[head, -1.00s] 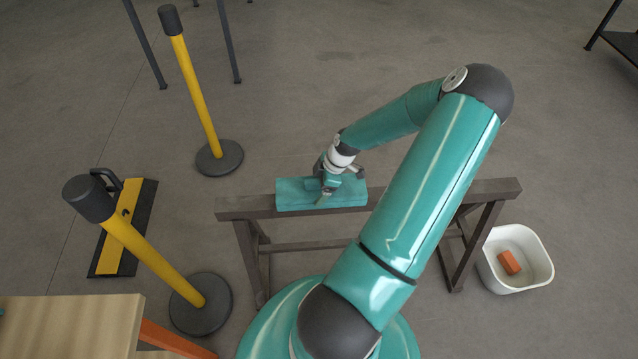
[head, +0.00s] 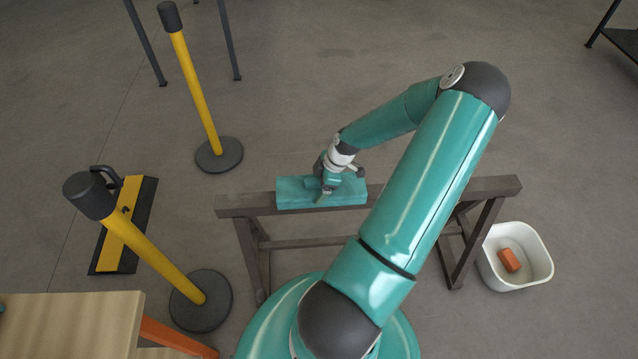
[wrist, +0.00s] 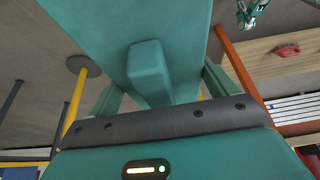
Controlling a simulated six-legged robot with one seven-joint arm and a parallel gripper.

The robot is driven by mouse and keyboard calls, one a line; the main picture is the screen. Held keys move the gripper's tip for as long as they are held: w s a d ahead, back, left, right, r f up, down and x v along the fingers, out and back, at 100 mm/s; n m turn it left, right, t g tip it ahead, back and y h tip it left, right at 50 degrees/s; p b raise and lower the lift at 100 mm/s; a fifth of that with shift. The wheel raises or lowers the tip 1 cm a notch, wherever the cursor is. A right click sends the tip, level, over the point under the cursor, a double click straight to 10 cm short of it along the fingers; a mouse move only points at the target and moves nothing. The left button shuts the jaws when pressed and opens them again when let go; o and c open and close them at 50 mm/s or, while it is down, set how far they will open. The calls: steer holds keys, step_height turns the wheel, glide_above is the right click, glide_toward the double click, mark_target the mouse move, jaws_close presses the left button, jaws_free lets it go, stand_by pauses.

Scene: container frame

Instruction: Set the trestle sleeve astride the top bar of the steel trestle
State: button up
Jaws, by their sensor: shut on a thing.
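The trestle sleeve (head: 296,194) is a teal block. In the head view it sits at the top bar of the steel trestle (head: 440,190), left of the middle, with its length along the bar. Whether it rests fully on the bar cannot be told. My gripper (head: 326,190) is over the sleeve and shut on its raised grip. In the wrist view the sleeve (wrist: 120,35) fills the upper middle, and its grip block (wrist: 148,70) stands between my fingers. The sleeve's underside is hidden, and my arm covers part of the bar.
Two yellow posts (head: 195,90) (head: 150,250) on dark round bases stand to the left. A black and yellow ramp (head: 122,225) lies behind the nearer one. A white bin (head: 540,265) with an orange block (head: 509,260) stands right. A wooden tabletop (head: 70,325) is at lower left.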

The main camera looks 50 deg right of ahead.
steer(key=shift+f, duration=1.75)
stand_by(0.3)
steer(key=o, duration=0.8)
steer(key=shift+o, duration=0.2)
steer(key=v, duration=1.3)
steer(key=shift+s+r, duration=0.1)
steer(key=shift+r, duration=0.3)
